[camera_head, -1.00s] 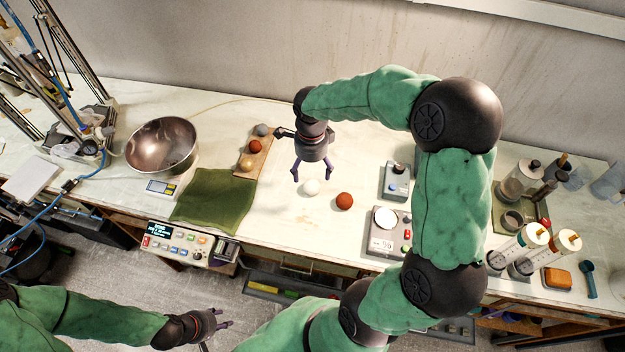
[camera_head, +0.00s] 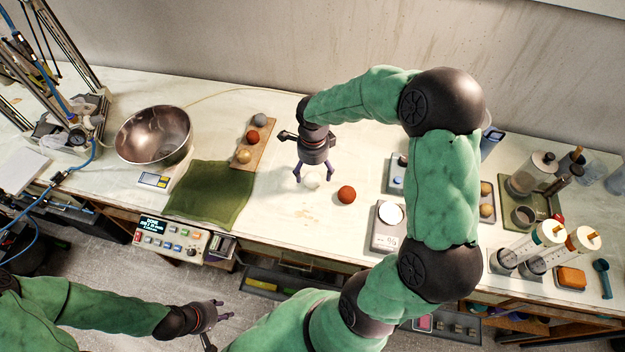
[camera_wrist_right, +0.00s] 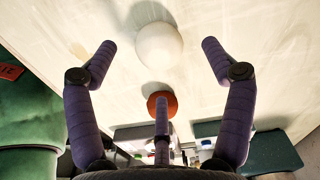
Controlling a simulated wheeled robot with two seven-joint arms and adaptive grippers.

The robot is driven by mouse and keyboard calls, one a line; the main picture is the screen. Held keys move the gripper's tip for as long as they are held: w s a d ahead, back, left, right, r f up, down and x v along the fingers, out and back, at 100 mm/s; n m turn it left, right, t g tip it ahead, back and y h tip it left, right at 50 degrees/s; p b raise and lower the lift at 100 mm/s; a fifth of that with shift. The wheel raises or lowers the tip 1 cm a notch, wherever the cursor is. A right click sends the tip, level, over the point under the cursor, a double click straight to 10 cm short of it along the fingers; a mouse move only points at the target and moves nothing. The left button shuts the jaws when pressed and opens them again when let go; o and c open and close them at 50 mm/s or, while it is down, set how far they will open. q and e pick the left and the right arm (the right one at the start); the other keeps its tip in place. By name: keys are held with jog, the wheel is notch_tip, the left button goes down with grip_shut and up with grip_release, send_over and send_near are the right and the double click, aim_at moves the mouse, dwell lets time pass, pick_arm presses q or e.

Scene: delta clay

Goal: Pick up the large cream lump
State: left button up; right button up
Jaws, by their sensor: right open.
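The large cream lump (camera_head: 311,181) is a pale round ball on the white worktop. It also shows in the right wrist view (camera_wrist_right: 159,46), ahead of and between the spread fingertips. My right gripper (camera_head: 314,176) is open over the lump, fingers pointing down around its sides in the head view. In the wrist view the gripper (camera_wrist_right: 157,62) shows clear gaps between its fingers and the lump. My left gripper (camera_head: 220,318) hangs low at the lower left, away from the bench, its fingers apart and empty.
A red-brown ball (camera_head: 346,194) lies just right of the lump. A wooden board (camera_head: 247,165) with several small balls, a green cloth (camera_head: 208,193) and a metal bowl (camera_head: 154,135) are to the left. A scale (camera_head: 387,236) stands to the right.

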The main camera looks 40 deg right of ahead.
aim_at(312, 175)
notch_tip(312, 175, down, 5)
jog(key=shift+r+b, duration=0.15)
jog(key=shift+b, duration=0.3)
jog(key=shift+a, duration=0.1)
jog(key=c, duration=1.4)
jog(key=shift+r, duration=0.15)
jog(key=shift+w+r, duration=0.1)
jog(key=shift+r, duration=0.5)
notch_tip(312, 175, up, 2)
jog(key=shift+r+p, duration=0.15)
jog(key=shift+p, duration=0.3)
jog(key=shift+s+a+r+p, duration=0.35)
jog(key=shift+s+a+r, duration=0.75)
jog(key=shift+s+r, duration=0.7)
jog(key=shift+s+a+r+p, duration=0.4)
jog(key=shift+s+a+r, duration=0.85)
jog(key=shift+s, duration=1.05)
jog(key=shift+s+a+r+p, duration=0.35)
jog(key=shift+s+a+r, duration=0.65)
jog(key=shift+s+r, duration=0.85)
jog(key=shift+s+f, duration=0.25)
